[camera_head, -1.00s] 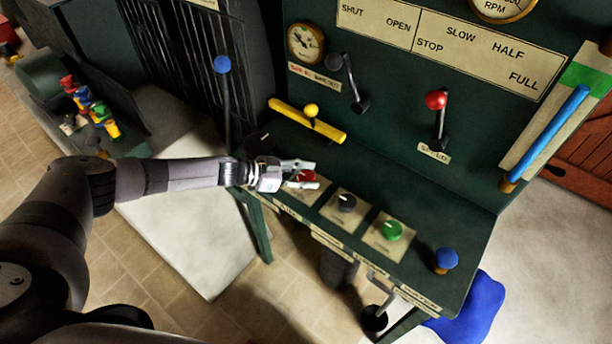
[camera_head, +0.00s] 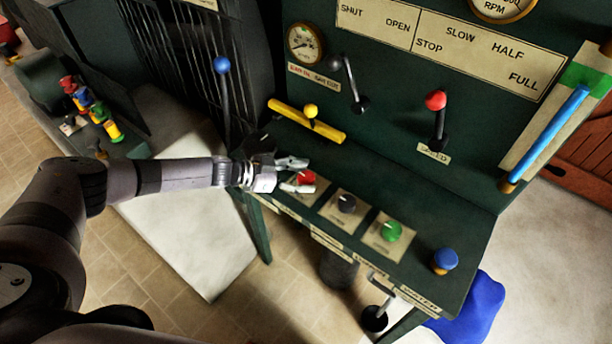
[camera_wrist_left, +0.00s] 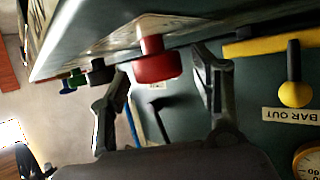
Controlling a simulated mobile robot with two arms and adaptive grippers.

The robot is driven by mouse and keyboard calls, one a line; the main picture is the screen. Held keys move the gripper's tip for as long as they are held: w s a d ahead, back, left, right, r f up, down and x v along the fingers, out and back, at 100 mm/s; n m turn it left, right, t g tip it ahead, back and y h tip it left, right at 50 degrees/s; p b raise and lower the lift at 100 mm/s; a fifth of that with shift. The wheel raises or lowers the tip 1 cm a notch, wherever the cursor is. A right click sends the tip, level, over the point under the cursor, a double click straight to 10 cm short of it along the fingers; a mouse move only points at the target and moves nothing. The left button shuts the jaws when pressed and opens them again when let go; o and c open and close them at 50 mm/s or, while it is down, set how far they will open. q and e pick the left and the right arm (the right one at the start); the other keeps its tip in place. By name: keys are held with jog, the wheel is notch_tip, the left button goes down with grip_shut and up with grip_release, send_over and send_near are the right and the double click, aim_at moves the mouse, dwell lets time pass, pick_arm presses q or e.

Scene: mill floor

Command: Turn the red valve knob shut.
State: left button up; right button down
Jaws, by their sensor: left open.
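The red valve knob (camera_head: 306,177) sits on a pale plate at the left end of the green console's sloped panel. My left gripper (camera_head: 296,175) is open, its two fingers on either side of the red knob in the head view. In the left wrist view the red knob (camera_wrist_left: 157,62) shows large, between the tips of my open left gripper (camera_wrist_left: 160,85). Gaps show between the knob and both fingers there, so no grip is visible. The knob's pointer direction is hard to make out. My right gripper is not in view.
A black knob (camera_head: 346,203), a green knob (camera_head: 391,231) and a blue knob (camera_head: 445,260) follow rightward along the panel. A yellow bar (camera_head: 308,121) lies behind the red knob. A blue-tipped lever (camera_head: 222,66) stands behind my left wrist. A red-tipped lever (camera_head: 436,101) is on the upright panel.

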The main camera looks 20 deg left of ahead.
pick_arm(q)
jog(key=v, duration=1)
jog(key=shift+s+a, duration=0.2)
jog(key=shift+a, duration=0.1)
jog(key=shift+r, duration=0.1)
